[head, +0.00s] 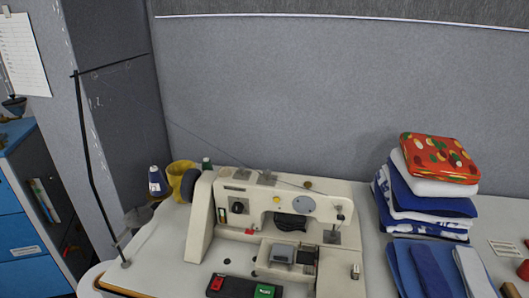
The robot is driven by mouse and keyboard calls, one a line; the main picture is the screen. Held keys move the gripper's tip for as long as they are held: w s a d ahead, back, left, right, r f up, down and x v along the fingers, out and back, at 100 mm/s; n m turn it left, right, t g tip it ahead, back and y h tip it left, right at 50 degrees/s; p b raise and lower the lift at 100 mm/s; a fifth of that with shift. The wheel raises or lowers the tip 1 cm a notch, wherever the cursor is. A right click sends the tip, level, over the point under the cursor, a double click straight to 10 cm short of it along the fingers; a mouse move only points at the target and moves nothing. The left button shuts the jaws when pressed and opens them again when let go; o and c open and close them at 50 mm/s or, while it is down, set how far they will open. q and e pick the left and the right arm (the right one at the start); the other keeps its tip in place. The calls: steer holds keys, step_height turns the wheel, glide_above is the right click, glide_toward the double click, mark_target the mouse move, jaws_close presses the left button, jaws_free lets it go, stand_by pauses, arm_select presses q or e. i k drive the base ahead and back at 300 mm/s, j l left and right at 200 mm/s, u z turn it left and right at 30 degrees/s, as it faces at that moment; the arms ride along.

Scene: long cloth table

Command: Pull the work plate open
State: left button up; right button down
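A white sewing machine (203,223) stands on the pale table in the lower middle of the head view. Its arm runs to the right, with a grey disc on its face and the needle area (334,236) at the right end. Below the arm, a grey metal plate piece (283,253) sits beside a dark recess in the machine bed. I cannot tell which piece is the work plate or how far it is open. Neither of my grippers is in view.
A black box with red and green buttons (230,288) lies at the front. A thin dark thread stand (96,180) rises at left.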

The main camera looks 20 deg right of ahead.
mark_target(335, 266)
steer(key=z, duration=1.4)
